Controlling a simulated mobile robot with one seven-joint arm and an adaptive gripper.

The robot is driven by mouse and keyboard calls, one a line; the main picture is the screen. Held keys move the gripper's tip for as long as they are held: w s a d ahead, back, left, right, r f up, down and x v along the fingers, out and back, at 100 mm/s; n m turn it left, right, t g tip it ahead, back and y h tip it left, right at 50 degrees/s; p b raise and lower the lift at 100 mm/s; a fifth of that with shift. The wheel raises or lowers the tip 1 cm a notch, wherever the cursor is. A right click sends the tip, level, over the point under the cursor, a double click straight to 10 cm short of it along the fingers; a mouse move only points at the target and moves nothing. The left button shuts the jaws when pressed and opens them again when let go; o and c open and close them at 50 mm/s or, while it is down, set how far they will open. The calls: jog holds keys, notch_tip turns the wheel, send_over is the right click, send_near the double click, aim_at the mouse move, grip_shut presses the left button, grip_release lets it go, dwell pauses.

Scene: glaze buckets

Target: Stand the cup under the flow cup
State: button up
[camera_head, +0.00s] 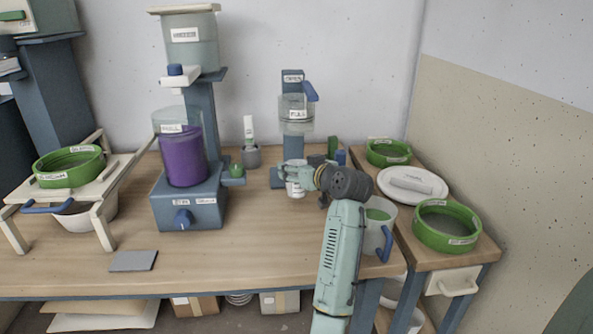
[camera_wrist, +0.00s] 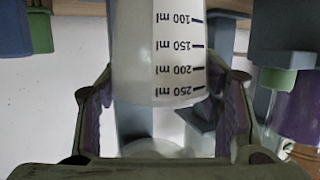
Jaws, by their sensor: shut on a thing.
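The cup (camera_wrist: 150,50) is white and translucent with black ml marks, and shows upside down in the wrist view. In the head view a small part of the cup (camera_head: 296,190) shows below my gripper. My gripper (camera_head: 297,174) is shut on it; its two fingers (camera_wrist: 165,110) are on either side of the cup in the wrist view. The flow cup (camera_head: 296,113) is a clear vessel labelled FULL on a blue-grey stand (camera_head: 293,146), above the held cup. My gripper hides much of the stand's lower part, so I cannot tell whether the cup touches its base.
A blue-grey machine with a purple-filled vessel (camera_head: 183,157) stands to the left. A grey pot (camera_head: 251,157) is behind. A white mug (camera_head: 375,240) with a blue handle stands close to my arm. Green sieves (camera_head: 446,227) are on the right bench. The front middle of the table is clear.

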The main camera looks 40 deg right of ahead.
jog(key=shift+w+d, duration=0.3)
jog(key=shift+w, duration=0.2)
jog(key=shift+w+d, duration=0.25)
jog(key=shift+w, duration=0.2)
jog(key=shift+w+f, duration=0.1)
jog(key=shift+f, duration=0.15)
notch_tip(320, 180, down, 3)
jog(key=shift+r+p, duration=0.1)
jog(key=shift+p, duration=0.8)
jog(key=shift+f+b, duration=0.3)
jog(key=shift+f, duration=0.2)
jog(key=o, duration=1)
jog(key=shift+r, duration=0.1)
jog(key=shift+r, duration=0.2)
jog(key=b+v, duration=0.2)
jog(key=v, duration=1)
